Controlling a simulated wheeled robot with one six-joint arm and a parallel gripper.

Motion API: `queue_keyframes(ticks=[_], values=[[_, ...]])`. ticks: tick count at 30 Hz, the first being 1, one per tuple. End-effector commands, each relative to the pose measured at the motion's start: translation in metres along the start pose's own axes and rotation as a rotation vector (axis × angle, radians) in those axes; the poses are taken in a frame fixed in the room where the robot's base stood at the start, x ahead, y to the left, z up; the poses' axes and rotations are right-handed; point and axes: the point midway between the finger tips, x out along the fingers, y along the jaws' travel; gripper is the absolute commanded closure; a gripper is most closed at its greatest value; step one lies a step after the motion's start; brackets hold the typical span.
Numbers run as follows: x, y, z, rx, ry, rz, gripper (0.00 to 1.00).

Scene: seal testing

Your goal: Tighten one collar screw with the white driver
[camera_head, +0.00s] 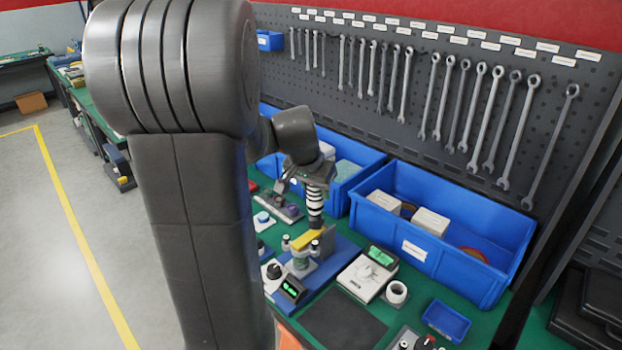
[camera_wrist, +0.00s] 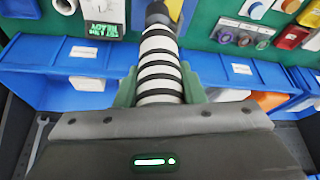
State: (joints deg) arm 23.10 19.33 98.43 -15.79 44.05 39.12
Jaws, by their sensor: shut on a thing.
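The white driver (camera_head: 315,197) has a white grip with black bands and hangs roughly upright below my gripper (camera_head: 316,172). In the wrist view my gripper's green fingers (camera_wrist: 160,92) are shut on either side of the driver's banded grip (camera_wrist: 158,62). The driver's dark lower end points down at a fixture (camera_head: 302,262) with a yellow top part (camera_head: 307,240) on a blue base. Whether the tip touches a collar screw cannot be told. The collar screws are too small or hidden to make out.
A device with a green display (camera_head: 369,274) and a white ring (camera_head: 396,293) stand right of the fixture. A large blue bin (camera_head: 480,273) with boxes stands behind. Wrenches hang on the pegboard (camera_head: 420,60). A dark mat (camera_head: 343,320) lies clear in front.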

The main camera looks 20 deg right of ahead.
Motion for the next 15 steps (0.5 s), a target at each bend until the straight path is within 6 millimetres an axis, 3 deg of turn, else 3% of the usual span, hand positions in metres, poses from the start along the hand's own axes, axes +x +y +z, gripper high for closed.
queue_keyframes(ticks=[15], values=[[0.035, 0.001, 0.014, 0.003, 0.001, 0.000, 0.92]])
